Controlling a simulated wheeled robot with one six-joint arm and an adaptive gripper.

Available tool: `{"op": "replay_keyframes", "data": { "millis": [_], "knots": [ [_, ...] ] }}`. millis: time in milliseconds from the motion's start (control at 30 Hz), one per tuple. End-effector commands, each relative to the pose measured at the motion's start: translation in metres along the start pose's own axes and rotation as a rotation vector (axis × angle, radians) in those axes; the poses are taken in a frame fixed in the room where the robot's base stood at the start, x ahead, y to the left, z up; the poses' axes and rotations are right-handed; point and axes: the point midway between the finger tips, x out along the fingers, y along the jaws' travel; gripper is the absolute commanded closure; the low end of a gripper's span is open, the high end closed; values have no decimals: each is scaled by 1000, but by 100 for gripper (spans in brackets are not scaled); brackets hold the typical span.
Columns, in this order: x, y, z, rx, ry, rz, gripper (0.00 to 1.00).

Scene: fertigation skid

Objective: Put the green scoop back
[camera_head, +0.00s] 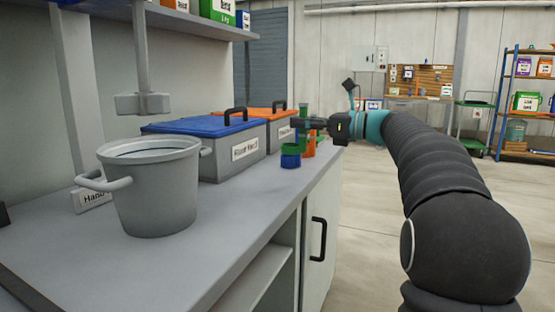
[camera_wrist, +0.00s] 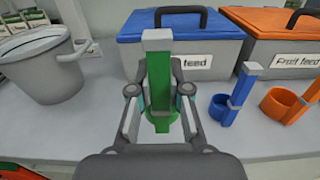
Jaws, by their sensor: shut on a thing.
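The green scoop (camera_wrist: 161,92) is held upright in my gripper (camera_wrist: 158,88), which is shut on its handle. Its pale handle end points up, and its green cup shows partly below, between the fingers in the wrist view. In the head view my gripper (camera_head: 310,124) is over the counter's far right part, beside the boxes, and the scoop's green cup (camera_head: 290,147) shows just above a blue scoop (camera_head: 290,161). The blue scoop (camera_wrist: 231,101) and an orange scoop (camera_wrist: 285,102) stand upright to the right in the wrist view. Whether the green cup touches the counter is hidden.
A blue-lidded feed box (camera_head: 222,162) and an orange-lidded fruit feed box (camera_wrist: 272,43) stand behind the scoops. A grey bucket (camera_head: 155,195) stands on the counter (camera_head: 240,215) at left. A shelf overhangs the back. Open floor lies right of the counter.

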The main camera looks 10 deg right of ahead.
Motion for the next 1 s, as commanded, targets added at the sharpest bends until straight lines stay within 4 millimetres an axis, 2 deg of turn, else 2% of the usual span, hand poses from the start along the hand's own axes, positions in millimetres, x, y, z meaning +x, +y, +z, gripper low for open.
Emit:
{"op": "replay_keyframes", "data": {
  "millis": [100, 333, 533, 800, 1000],
  "knots": [
    [26, 2, -17, 2, 0, 5, 100],
    [58, 4, -35, 1, -1, 2, 100],
    [63, 4, -42, 1, -1, -1, 100],
    [63, 4, -77, 1, 0, 0, 100],
    [63, 4, -78, 0, 0, 0, 100]
  ]
}}
